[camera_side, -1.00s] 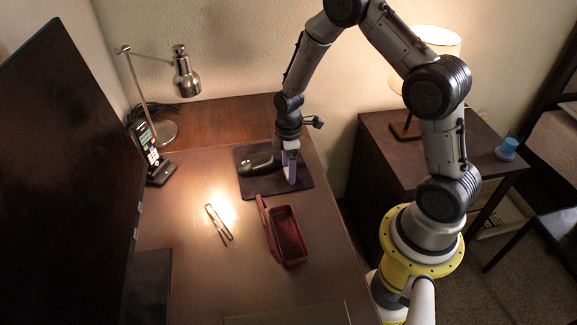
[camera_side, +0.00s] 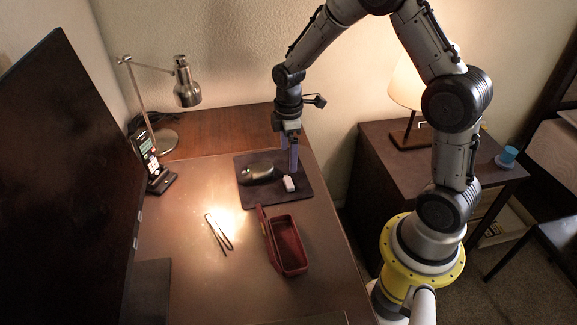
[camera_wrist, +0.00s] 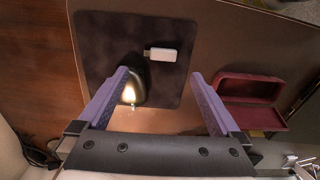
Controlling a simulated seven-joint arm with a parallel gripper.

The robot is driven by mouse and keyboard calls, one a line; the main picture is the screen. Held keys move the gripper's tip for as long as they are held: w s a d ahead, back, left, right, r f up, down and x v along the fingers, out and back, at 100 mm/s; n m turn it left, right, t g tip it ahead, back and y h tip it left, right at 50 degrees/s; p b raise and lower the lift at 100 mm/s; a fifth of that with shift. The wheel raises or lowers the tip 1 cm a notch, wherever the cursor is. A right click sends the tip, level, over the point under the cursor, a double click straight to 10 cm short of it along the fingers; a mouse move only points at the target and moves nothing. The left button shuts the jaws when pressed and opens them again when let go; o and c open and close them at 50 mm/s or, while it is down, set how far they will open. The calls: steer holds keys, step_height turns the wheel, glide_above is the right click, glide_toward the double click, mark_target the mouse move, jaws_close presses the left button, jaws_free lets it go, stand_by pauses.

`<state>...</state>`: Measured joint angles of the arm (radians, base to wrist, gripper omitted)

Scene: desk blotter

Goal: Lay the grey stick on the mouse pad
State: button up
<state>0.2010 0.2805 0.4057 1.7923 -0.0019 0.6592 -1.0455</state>
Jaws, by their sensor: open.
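The grey stick (camera_side: 289,184), a small pale USB-like stick, lies on the dark mouse pad (camera_side: 300,199), to the right of the mouse. In the wrist view the stick (camera_wrist: 161,54) rests flat on the pad (camera_wrist: 112,32), apart from the mouse. My gripper (camera_side: 293,170) is open and empty above the pad, near the stick in the side view. In the wrist view its two purple fingers (camera_wrist: 160,76) are spread wide, with the stick ahead of the gap between them.
A dark mouse (camera_side: 257,172) sits on the pad, left of the stick. A red open box (camera_side: 288,246) stands in front of the pad. Tweezers (camera_side: 219,233) lie on the desk to its left. A desk lamp (camera_side: 187,88) and a phone (camera_side: 152,165) stand farther left.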

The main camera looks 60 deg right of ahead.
steer(key=s+a+r+m+t, duration=0.15)
steer(key=s+r, duration=0.25)
steer(key=r, duration=0.4)
steer(key=s+a+r+m+t, duration=0.1)
steer(key=s+a+r+m, duration=0.15)
steer(key=r, duration=0.45)
steer(key=s+a+r+m+t, duration=0.1)
steer(key=s+a+r+m, duration=0.1)
steer(key=s, duration=0.6)
steer(key=s+a+r+m+t, duration=0.2)
steer(key=s+r+m, duration=0.1)
steer(key=s, duration=0.4)
steer(key=shift+s+m, duration=0.3)
steer(key=shift+s, duration=0.05)
